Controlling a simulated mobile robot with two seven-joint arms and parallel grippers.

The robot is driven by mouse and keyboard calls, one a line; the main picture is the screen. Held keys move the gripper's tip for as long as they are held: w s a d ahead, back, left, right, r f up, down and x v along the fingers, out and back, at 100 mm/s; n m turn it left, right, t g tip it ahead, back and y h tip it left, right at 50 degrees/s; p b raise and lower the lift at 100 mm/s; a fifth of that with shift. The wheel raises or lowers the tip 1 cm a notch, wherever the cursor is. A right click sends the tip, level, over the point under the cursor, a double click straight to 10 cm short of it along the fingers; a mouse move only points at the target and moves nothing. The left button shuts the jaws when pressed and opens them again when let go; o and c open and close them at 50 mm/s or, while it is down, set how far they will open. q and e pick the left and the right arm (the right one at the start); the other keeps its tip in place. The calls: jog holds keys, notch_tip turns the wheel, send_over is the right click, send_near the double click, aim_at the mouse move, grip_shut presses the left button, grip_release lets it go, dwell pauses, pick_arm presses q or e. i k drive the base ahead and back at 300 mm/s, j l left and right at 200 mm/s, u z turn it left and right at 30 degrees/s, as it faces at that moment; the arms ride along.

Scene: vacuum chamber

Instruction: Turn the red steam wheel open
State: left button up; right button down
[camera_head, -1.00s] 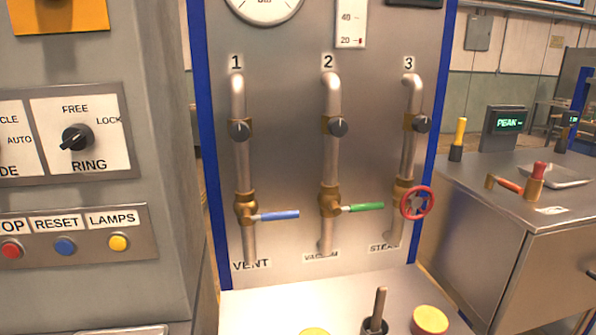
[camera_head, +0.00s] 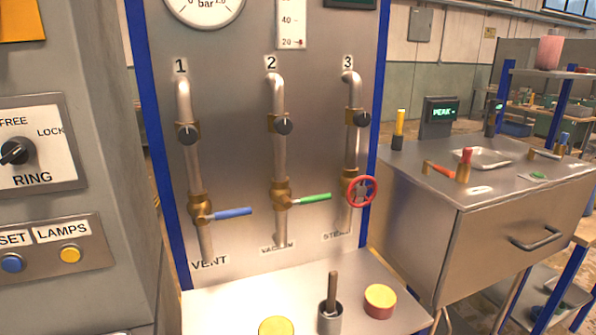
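The red steam wheel (camera_head: 361,191) is a small spoked handwheel on the brass valve of pipe 3 (camera_head: 352,148), at the right of the steel panel (camera_head: 232,110). A partly covered label below it starts with "STE". Nothing touches the wheel. Its turn position cannot be told from the view. Neither of my grippers shows in the head view.
Pipe 1 has a blue lever (camera_head: 228,214) and pipe 2 a green lever (camera_head: 310,198). Below, a ledge (camera_head: 220,300) holds an upright dark lever (camera_head: 332,300) and yellow-topped buttons (camera_head: 380,301). A steel cabinet (camera_head: 480,240) stands right; a grey control cabinet (camera_head: 75,130) stands left.

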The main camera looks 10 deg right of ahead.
aim_at(359, 190)
jog(key=i+l, duration=0.15)
jog(key=l, duration=0.65)
jog(key=i+l+u, duration=0.15)
jog(key=l, duration=1.45)
jog(key=i+l+u, duration=0.1)
jog(key=l, duration=0.75)
